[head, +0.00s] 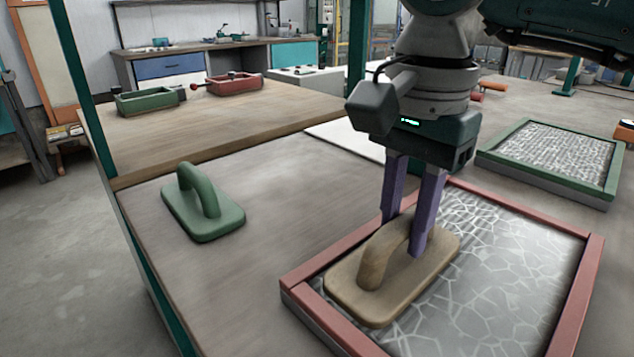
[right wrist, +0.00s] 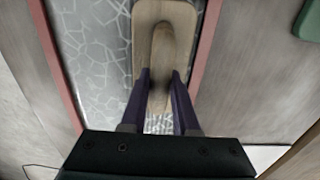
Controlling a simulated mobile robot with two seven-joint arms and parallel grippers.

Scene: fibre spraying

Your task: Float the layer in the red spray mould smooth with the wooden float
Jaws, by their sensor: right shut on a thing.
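The wooden float (head: 391,275) lies on the layer inside the red spray mould (head: 572,318), towards the mould's left side. The layer (head: 505,262) is grey with a web of pale lines. My right gripper (head: 405,232) is shut on the float's arched handle from above. In the right wrist view my right gripper (right wrist: 158,75) has its purple fingers on both sides of the handle of the float (right wrist: 163,30). Whether the float presses on the layer or hovers just above it, I cannot tell. My left gripper is not in view.
A green float (head: 203,203) stands on the table to the left of the red mould. A green-framed mould (head: 548,158) with a similar pale layer lies at the right. A green box (head: 146,101) and a red box (head: 234,84) stand at the back left. The table between the green float and red mould is clear.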

